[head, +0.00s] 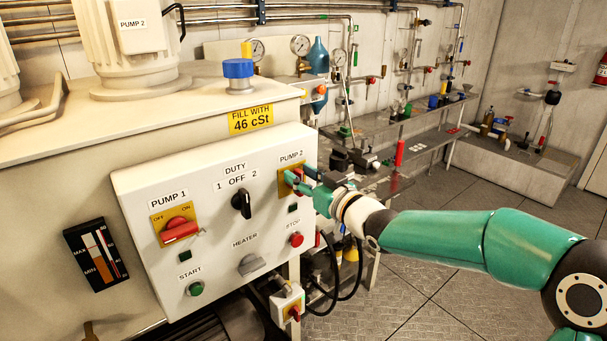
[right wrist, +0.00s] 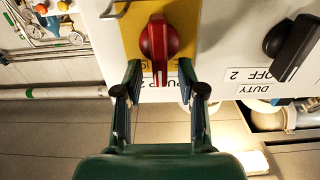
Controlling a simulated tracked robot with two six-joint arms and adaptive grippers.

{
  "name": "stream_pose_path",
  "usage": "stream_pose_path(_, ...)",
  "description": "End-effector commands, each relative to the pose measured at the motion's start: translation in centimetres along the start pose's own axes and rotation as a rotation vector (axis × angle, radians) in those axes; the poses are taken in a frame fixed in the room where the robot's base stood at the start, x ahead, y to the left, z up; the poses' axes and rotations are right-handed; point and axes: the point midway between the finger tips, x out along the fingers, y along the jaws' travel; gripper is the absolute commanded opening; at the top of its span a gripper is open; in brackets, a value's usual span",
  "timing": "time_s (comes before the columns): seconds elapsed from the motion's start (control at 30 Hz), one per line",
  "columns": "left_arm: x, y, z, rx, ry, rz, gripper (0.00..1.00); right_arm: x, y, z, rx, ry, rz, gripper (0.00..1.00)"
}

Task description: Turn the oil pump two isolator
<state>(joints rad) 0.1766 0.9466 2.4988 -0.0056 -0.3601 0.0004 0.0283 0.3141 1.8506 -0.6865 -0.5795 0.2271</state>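The oil pump two isolator is a red rotary handle (right wrist: 158,45) on a yellow plate (head: 285,183), under the PUMP 2 label on the white control panel (head: 220,205). My right gripper (head: 302,179) is at this isolator in the head view and partly covers it. In the right wrist view, which is upside down, the gripper (right wrist: 158,82) is open. Its two fingertips lie either side of the handle's near end, with a gap on each side. The handle stands lengthwise between the fingers. No contact shows. My left gripper is not in view.
The pump 1 isolator (head: 179,230), black duty switch (head: 242,204), heater switch (head: 252,265), green start button (head: 196,289) and red stop button (head: 296,239) share the panel. A stepped bench (head: 420,145) with pipework stands behind. The floor at right is clear.

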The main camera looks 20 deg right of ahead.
Motion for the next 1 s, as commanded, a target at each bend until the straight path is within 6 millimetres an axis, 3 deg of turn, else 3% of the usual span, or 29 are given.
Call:
stream_pose_path(0.2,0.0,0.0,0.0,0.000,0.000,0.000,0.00,0.0,0.0,0.0,0.000,0.000,0.000,0.38)
stream_pose_path(0.43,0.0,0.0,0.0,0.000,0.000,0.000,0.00,0.0,0.0,0.0,0.000,0.000,0.001,0.00)
stream_pose_path(0.77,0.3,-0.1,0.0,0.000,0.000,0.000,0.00,-0.1,0.1,0.1,-0.012,0.001,0.001,0.00)
stream_pose_path(1.0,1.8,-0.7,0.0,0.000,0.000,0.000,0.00,-0.1,-0.1,0.3,-0.090,0.003,0.002,0.00)
